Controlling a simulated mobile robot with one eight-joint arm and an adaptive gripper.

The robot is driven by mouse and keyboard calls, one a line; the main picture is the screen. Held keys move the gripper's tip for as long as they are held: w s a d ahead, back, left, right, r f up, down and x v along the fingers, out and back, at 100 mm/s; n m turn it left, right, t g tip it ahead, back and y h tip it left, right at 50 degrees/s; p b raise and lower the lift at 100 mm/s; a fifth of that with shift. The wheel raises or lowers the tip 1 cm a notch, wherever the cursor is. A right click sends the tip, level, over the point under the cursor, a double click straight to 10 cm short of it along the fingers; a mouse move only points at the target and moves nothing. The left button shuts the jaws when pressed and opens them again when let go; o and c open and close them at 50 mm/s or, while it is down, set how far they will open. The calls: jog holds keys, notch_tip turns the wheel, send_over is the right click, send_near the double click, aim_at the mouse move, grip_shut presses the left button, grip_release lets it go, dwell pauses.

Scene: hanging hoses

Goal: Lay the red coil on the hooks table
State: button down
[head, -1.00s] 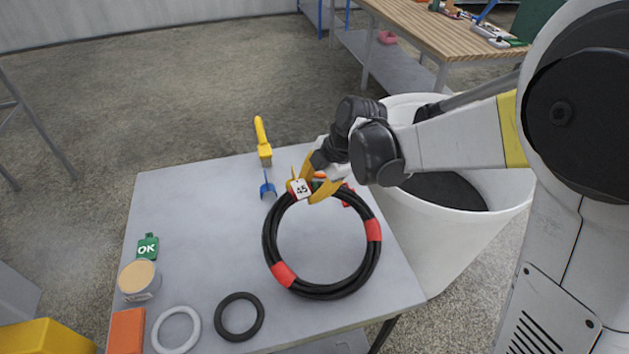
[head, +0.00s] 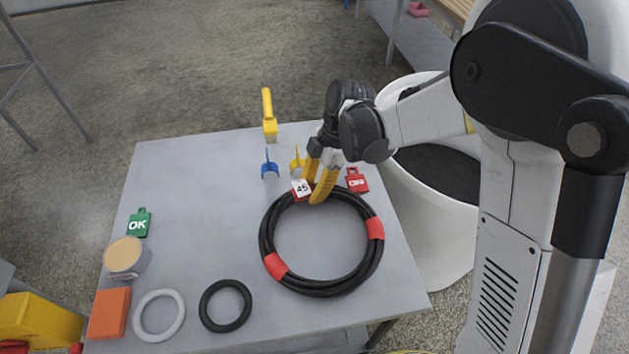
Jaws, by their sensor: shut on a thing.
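The coil (head: 370,263) is a ring of black hose with red bands and a white tag marked 45. It is over the right half of the grey table (head: 190,210), and looks flat on or just above its top. My gripper (head: 317,190) comes in from the upper right with its yellow fingers shut on the coil's far edge, next to the tag. The fingers hide a small part of the hose there. A blue hook (head: 270,167) and a yellow hook (head: 297,163) stand on the table behind the coil.
A red tag (head: 357,180) lies right of my gripper. A yellow-handled tool (head: 269,115) is at the far edge. A green OK tag (head: 139,223), a tin (head: 127,258), an orange block (head: 109,313), a white ring (head: 159,315) and a black ring (head: 225,306) line the left and front. A white bin (head: 440,215) stands right.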

jog(key=c, duration=1)
grip_release()
jog(key=p+v, duration=0.2)
jog(key=v, duration=0.4)
jog(key=a+p+v, duration=0.1)
jog(key=v, duration=0.5)
jog(key=a+p+v, duration=0.1)
jog(key=p+v, duration=0.1)
jog(key=v, duration=0.4)
jog(key=shift+s+d+r+p, duration=0.1)
jog(key=shift+s+r+p, duration=0.3)
jog(key=shift+r, duration=0.25)
jog(key=shift+f, duration=0.1)
